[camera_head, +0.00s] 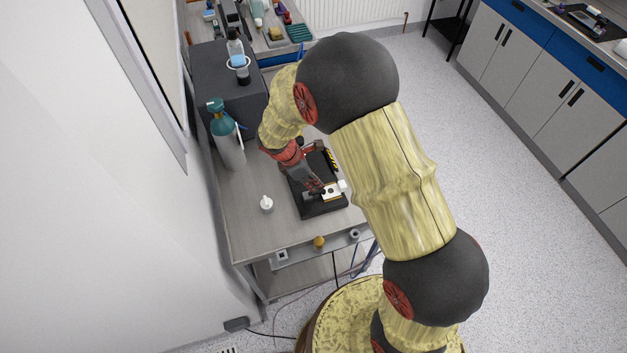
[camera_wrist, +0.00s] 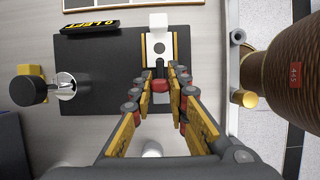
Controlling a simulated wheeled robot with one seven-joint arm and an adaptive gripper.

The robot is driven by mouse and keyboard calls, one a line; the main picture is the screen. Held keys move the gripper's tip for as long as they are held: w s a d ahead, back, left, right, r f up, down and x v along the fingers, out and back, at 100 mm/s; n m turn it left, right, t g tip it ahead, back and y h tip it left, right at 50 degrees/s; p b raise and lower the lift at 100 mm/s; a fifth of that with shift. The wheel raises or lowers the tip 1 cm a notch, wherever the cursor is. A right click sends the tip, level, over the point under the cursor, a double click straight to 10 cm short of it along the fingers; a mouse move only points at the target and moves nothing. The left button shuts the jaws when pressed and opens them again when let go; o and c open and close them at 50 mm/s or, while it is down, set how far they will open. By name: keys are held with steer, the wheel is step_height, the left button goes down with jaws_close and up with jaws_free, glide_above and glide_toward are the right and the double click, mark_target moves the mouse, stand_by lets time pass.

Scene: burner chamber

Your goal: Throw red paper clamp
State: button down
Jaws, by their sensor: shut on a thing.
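My gripper (camera_wrist: 160,84) is low over the black plate on the bench. In the wrist view its fingers are closed in on a small red piece (camera_wrist: 160,91), which looks like the red paper clamp. The fingers hide most of it. A white plate with a dark round hole (camera_wrist: 158,47) lies just beyond the fingertips. In the head view my gripper (camera_head: 314,186) is beside the white part (camera_head: 342,186), and the clamp cannot be told apart from the red gripper parts.
The black plate (camera_head: 322,210) lies on the bench (camera_head: 243,222). A turquoise-shouldered bottle (camera_head: 226,135) and a small white bottle (camera_head: 266,204) stand to the left. A dark box (camera_head: 205,67) is behind. A yellow knob (camera_head: 319,241) is at the front edge. Open floor lies right.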

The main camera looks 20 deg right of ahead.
steer(key=shift+a, duration=0.2)
steer(key=a+h+b, duration=0.1)
steer(key=h, duration=0.1)
steer(key=a+h+b, duration=0.1)
steer(key=h, duration=0.1)
steer(key=shift+a+f+h, duration=0.15)
steer(key=shift+a+h, duration=0.15)
steer(key=shift+a, duration=0.1)
steer(key=shift+a+f+h+b, duration=0.15)
steer(key=shift+a+h+b, duration=0.2)
steer(key=shift+h, duration=0.4)
steer(key=shift+a+f+h+b, duration=0.15)
steer(key=shift+a+h, duration=0.35)
steer(key=shift+h, duration=0.2)
steer(key=shift+a+f+h+b, duration=0.15)
steer(key=shift+a+h+b, duration=0.2)
steer(key=shift+h, duration=0.4)
steer(key=shift+a, duration=0.1)
steer(key=c, duration=1.7)
jaws_free()
step_height(320, 180, up, 10)
steer(key=shift+f, duration=0.1)
